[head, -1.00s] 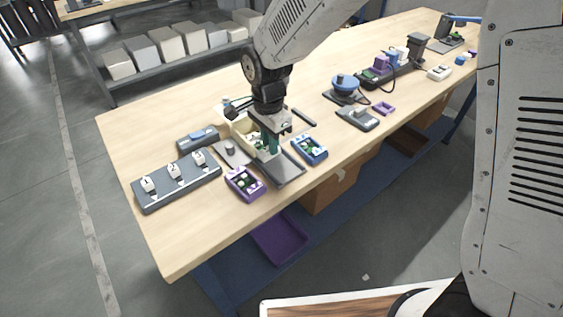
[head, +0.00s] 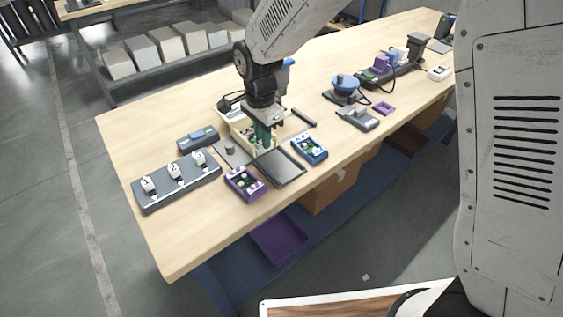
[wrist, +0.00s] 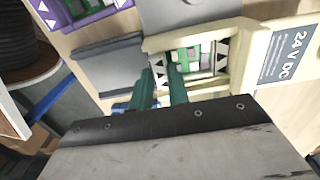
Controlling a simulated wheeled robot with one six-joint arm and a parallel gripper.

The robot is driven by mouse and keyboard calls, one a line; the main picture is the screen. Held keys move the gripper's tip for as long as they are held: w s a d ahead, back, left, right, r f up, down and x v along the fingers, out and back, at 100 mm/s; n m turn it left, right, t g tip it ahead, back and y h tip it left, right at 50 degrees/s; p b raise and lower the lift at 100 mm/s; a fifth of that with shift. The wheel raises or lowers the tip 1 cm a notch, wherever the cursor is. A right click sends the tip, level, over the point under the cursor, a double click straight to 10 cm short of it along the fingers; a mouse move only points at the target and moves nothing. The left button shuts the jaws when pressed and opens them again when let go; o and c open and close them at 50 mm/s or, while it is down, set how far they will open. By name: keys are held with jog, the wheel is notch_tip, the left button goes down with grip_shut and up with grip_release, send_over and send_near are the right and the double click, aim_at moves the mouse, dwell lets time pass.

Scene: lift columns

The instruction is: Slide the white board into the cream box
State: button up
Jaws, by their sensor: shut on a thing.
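The cream box (head: 239,122) stands on the bench behind my gripper, its open side facing the dark tray. In the wrist view the cream box (wrist: 250,45) has a grey "24V DC" label. My gripper (head: 263,142) points down at the box's front. In the wrist view my gripper's green fingers (wrist: 161,76) are shut on the white board (wrist: 206,62), which carries green parts and black triangles. The board appears at the box's opening, between its walls. How deep it sits is hidden by the fingers and wrist.
The dark tray (head: 280,168) lies in front of the box, between a purple holder (head: 243,184) and a blue holder (head: 310,150). A grey strip with several switches (head: 177,183) is at the left. A black bar (head: 304,118) lies right of the box.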

jog(key=o, duration=0.7)
jog(key=shift+o, duration=0.2)
jog(key=shift+r, duration=0.1)
jog(key=shift+r, duration=2.95)
